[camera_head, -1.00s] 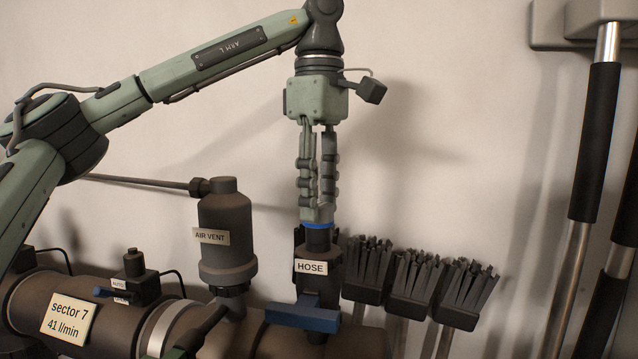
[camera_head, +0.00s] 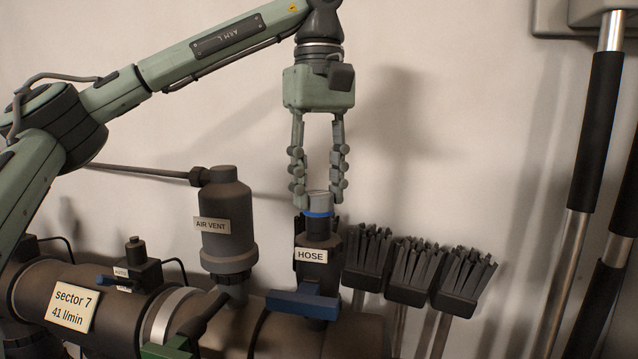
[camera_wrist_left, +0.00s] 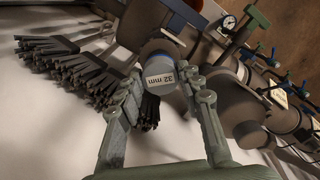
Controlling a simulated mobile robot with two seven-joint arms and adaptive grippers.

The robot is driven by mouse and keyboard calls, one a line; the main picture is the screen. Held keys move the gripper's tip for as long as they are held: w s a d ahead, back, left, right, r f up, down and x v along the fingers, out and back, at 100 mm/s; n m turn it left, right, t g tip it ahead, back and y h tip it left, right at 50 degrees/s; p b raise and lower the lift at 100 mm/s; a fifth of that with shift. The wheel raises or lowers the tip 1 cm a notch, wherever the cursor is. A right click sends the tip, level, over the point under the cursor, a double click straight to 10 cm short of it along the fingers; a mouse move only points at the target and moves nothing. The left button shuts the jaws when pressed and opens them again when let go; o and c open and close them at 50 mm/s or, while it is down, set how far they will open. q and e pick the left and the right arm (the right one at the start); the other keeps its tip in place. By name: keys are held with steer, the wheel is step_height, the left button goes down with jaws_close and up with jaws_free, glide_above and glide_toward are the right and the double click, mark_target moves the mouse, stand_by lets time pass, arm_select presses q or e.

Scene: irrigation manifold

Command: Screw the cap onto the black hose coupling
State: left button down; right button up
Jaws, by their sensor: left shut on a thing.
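The cap (camera_head: 319,199) is light grey and sits upright at the top of the black hose coupling (camera_head: 318,236), with a blue ring (camera_head: 319,214) just under it. The coupling stands on the pipe and carries a HOSE label. My left gripper (camera_head: 318,196) points straight down from above, its two fingers shut on the cap's sides. In the left wrist view the cap (camera_wrist_left: 160,75) shows a "32 mm" label between the fingertips. The threads are hidden, so I cannot tell how far the cap is on. My right gripper is not in view.
A blue valve handle (camera_head: 303,303) sits below the coupling. The air vent (camera_head: 225,222) stands close on the left. Several dark brushes (camera_head: 412,270) are on the right, near the coupling. The wall space above is free.

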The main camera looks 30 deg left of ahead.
arm_select(q)
steer(key=shift+w+a, duration=0.1)
steer(key=m, duration=0.4)
steer(key=shift+r, duration=0.1)
steer(key=shift+m, duration=0.3)
steer(key=m, duration=0.3)
steer(key=shift+m, duration=0.3)
steer(key=c, duration=1)
jaws_free()
steer(key=shift+w+a, duration=0.1)
steer(key=shift+c, duration=0.2)
steer(key=shift+o, duration=0.6)
step_height(320, 180, up, 12)
